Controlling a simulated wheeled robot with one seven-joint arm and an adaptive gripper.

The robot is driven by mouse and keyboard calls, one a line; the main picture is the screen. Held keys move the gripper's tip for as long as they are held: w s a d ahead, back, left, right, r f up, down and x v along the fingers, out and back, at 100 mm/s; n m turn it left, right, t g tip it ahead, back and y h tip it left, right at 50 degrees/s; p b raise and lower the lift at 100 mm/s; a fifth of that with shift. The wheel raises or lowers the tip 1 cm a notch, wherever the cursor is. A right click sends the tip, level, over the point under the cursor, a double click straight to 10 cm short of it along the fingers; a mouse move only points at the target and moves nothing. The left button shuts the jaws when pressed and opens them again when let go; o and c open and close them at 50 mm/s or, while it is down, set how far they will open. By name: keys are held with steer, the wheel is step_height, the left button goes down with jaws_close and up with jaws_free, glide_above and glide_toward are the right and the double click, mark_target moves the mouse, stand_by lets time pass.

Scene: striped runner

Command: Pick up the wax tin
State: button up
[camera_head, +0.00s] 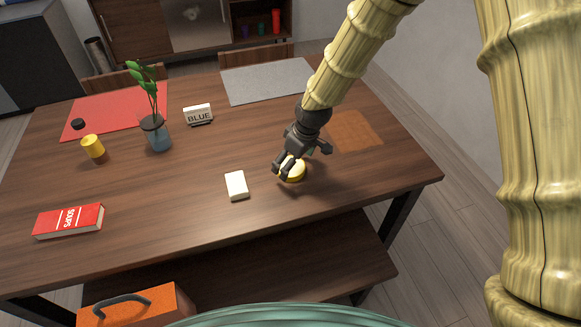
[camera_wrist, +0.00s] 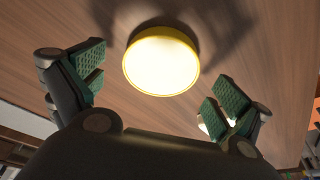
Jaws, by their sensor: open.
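The wax tin looks like a low round yellow tin (camera_head: 293,170) with a pale top, lying on the wooden table right of the middle in the head view. In the wrist view the tin (camera_wrist: 161,62) shows whole, beyond and between the fingertips. My gripper (camera_head: 299,160) is just above the tin and partly covers it in the head view. In the wrist view my gripper (camera_wrist: 160,85) is open, with green pads on either side and nothing held. I cannot tell whether a finger touches the tin.
A white block (camera_head: 236,185) lies left of the tin. An orange mat (camera_head: 354,130) lies right. The table (camera_head: 225,215) is bare in front.

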steer(key=shift+x, duration=0.9)
steer(key=shift+c, duration=0.4)
steer(key=c, duration=1)
